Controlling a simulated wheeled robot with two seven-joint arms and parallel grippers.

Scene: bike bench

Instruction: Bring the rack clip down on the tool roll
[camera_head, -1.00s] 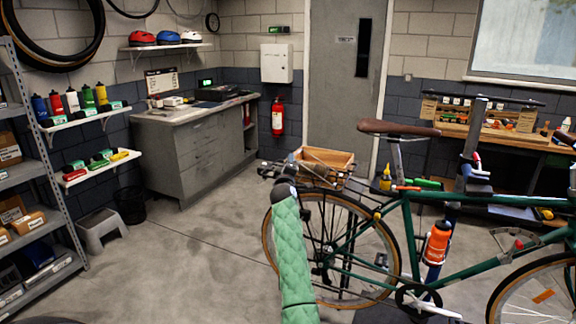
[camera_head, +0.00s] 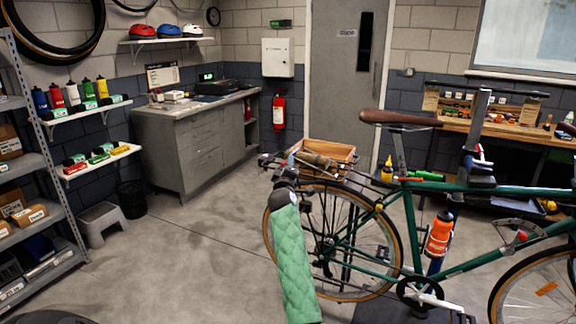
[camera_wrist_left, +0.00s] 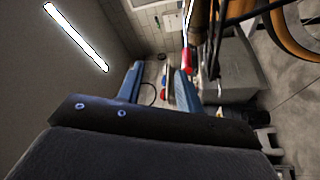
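The bike's rear rack (camera_head: 335,177) is above the back wheel. A brownish roll (camera_head: 318,160), likely the tool roll, lies there in front of a wooden crate. My left gripper (camera_head: 272,162) is at the rack's left end, partly hidden by my wrist. In the left wrist view its two blue fingers (camera_wrist_left: 158,88) stand apart with only background between them. A red-tipped piece (camera_wrist_left: 187,60), likely the rack clip, is just beside the right-hand finger; I cannot tell whether they touch. A small red tip (camera_head: 291,158) shows by the gripper in the head view. My right gripper is not in view.
The wooden crate (camera_head: 335,150) is just behind the rack. The green bike frame (camera_head: 400,225) and an orange bottle (camera_head: 439,235) are to the right. A grey cabinet (camera_head: 190,150) stands at the back left.

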